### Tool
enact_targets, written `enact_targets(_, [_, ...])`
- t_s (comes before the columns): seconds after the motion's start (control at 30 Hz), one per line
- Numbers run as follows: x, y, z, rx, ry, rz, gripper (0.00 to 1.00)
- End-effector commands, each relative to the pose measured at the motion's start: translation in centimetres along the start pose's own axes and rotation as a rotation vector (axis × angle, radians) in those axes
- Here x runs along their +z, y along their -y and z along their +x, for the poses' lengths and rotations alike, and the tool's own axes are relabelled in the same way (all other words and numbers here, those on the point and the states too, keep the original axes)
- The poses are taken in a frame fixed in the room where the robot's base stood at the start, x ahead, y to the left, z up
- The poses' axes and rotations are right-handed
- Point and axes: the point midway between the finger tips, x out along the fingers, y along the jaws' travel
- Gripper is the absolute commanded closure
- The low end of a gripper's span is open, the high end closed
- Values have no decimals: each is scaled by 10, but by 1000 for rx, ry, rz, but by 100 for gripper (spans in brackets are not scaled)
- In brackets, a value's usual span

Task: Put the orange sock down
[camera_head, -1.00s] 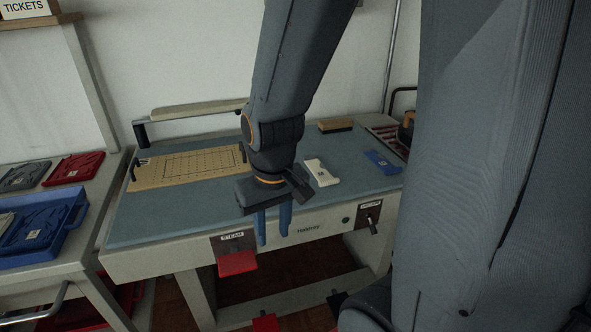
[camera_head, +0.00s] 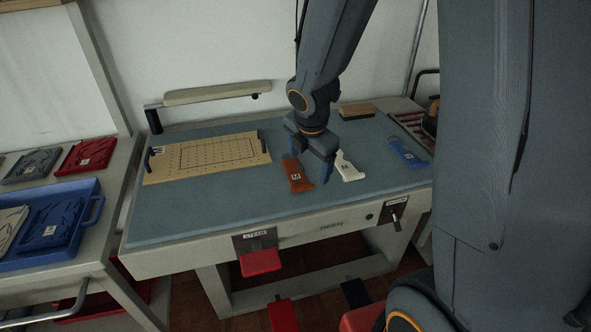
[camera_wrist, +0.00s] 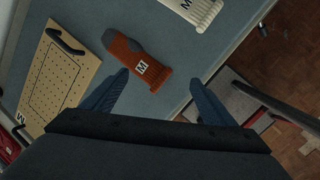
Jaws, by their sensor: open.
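The orange sock (camera_head: 297,176) lies flat on the blue-grey table top, just left of a white sock (camera_head: 348,168). It has a white M label and a grey toe or heel patch. My gripper (camera_head: 313,170) is just above and behind the orange sock, with its fingers pointing down. In the wrist view, my gripper's two fingers (camera_wrist: 158,92) are spread apart with nothing between them. The orange sock (camera_wrist: 152,75) shows there past the fingertips, and the white sock (camera_wrist: 196,8) shows at the top edge.
A tan perforated board (camera_head: 205,158) lies on the table's left, with a padded arm (camera_head: 215,93) behind it. A blue sock (camera_head: 408,155) lies to the right, near a brush (camera_head: 357,110). A blue tray (camera_head: 50,225) stands on the left side table. The table's front left is clear.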

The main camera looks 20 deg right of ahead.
Motion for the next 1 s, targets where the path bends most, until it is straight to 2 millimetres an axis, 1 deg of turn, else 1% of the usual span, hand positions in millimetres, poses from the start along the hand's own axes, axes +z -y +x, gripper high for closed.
enact_targets(0.03, [2,-10,2,14,6,-156,21])
enact_targets(0.1, [4,-23,6,33,17,-365,21])
enact_targets(0.2, [6,-37,11,55,31,-606,21])
enact_targets(0.33, [7,-49,15,72,46,-801,21])
enact_targets(0.4, [7,-51,18,75,49,-855,21])
enact_targets(0.5, [7,-53,25,77,51,-886,21])
enact_targets(0.77, [6,-56,49,77,51,-883,21])
enact_targets(0.87, [5,-58,61,77,51,-884,21])
enact_targets(1.0, [4,-61,81,77,50,-882,21])
